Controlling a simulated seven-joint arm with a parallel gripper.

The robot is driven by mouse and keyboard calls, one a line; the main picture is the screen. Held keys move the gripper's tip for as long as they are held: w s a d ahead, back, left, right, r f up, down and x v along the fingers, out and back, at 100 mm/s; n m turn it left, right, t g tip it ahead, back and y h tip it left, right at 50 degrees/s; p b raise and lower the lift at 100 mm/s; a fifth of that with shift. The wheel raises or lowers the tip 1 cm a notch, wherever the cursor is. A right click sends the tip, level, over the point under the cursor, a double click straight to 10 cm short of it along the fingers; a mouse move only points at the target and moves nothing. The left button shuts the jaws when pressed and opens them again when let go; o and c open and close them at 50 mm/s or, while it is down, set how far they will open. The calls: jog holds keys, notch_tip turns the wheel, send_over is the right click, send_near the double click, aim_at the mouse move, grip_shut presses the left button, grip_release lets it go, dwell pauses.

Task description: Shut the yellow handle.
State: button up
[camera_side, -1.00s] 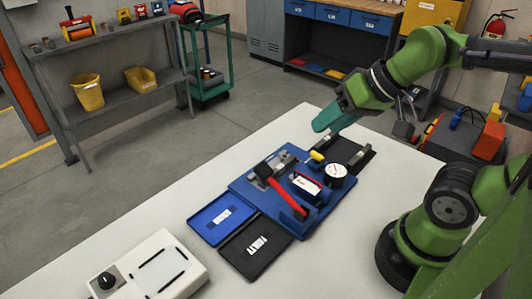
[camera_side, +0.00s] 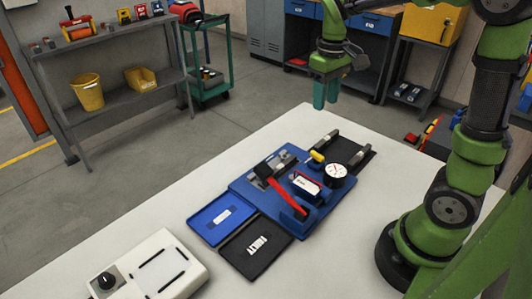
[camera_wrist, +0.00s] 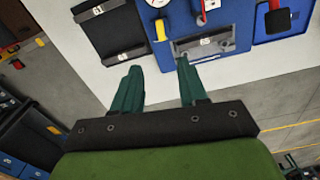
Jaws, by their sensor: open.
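The yellow handle (camera_side: 317,156) is a short bar at the back of the blue fixture (camera_side: 240,187) on the white table, beside a round white gauge (camera_side: 336,175). In the wrist view the yellow handle (camera_wrist: 160,29) stands near the top middle, beyond my fingertips. My gripper (camera_side: 325,107) is raised above and behind the fixture, clear of it and pointing down. In the wrist view the two teal fingers of my gripper (camera_wrist: 159,68) are spread apart with nothing between them. I cannot tell whether the handle is fully open.
A red lever (camera_side: 287,196) with a black end lies across the fixture. A black tray (camera_side: 357,152) with grey bars adjoins its back. A blue tray (camera_side: 205,235) and a black tray (camera_side: 255,269) lie in front. A white control box (camera_side: 150,270) stands front left.

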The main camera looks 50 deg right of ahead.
aim_at(318, 154)
notch_tip(318, 154, down, 17)
jog(key=shift+r, duration=0.15)
jog(key=shift+c, duration=0.4)
grip_shut()
